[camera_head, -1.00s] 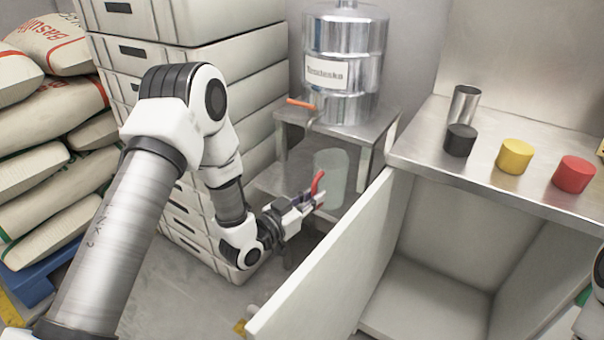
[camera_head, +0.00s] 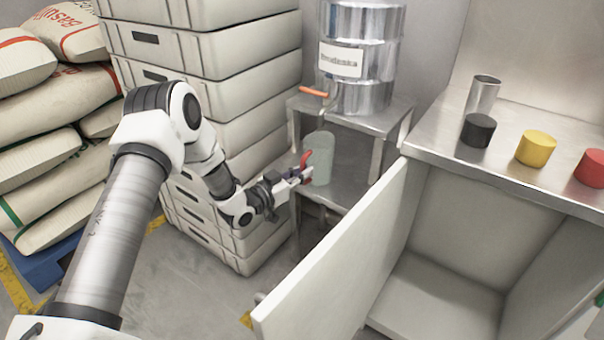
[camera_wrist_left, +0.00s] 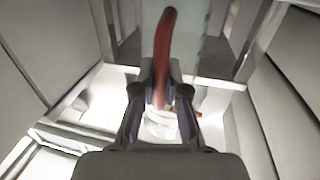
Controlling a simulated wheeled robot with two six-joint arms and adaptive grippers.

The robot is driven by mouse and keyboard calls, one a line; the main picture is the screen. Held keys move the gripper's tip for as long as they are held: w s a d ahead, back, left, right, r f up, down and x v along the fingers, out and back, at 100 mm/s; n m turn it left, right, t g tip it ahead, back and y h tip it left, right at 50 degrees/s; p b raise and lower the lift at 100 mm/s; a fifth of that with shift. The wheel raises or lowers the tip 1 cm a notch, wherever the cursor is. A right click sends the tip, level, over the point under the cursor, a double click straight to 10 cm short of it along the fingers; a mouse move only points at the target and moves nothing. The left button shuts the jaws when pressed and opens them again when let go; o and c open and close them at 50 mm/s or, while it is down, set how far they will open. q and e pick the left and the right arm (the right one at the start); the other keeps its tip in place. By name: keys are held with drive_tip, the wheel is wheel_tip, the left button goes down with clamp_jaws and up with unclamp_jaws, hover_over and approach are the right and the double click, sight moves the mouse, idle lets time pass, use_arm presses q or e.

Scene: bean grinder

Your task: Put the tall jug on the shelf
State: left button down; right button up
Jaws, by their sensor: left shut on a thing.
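The tall jug (camera_head: 320,156) is a pale, see-through cylinder with a red handle. It stands upright in front of the small steel stand, and its base shows near the stand's lower shelf (camera_head: 345,192); I cannot tell whether it touches that shelf. My left gripper (camera_head: 302,175) is shut on the red handle at the jug's left side. In the left wrist view the red handle (camera_wrist_left: 166,50) rises between the fingers, with the clear jug wall (camera_wrist_left: 205,60) behind it. My right gripper is not in view.
A metal drum (camera_head: 360,60) with an orange tap stands on the stand's top. Stacked crates (camera_head: 235,75) rise close at the left. An open cabinet door (camera_head: 335,255) juts out at the right. A steel cup (camera_head: 482,95) and black, yellow and red cylinders stand on the counter.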

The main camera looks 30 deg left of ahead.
use_arm(q)
drive_tip(key=shift+f, duration=0.1)
drive_tip(key=c, duration=1.2)
unclamp_jaws()
drive_tip(key=shift+r, duration=0.25)
drive_tip(key=p+v, duration=0.2)
drive_tip(key=v, duration=1)
drive_tip(key=shift+p, duration=0.3)
drive_tip(key=shift+f, duration=0.1)
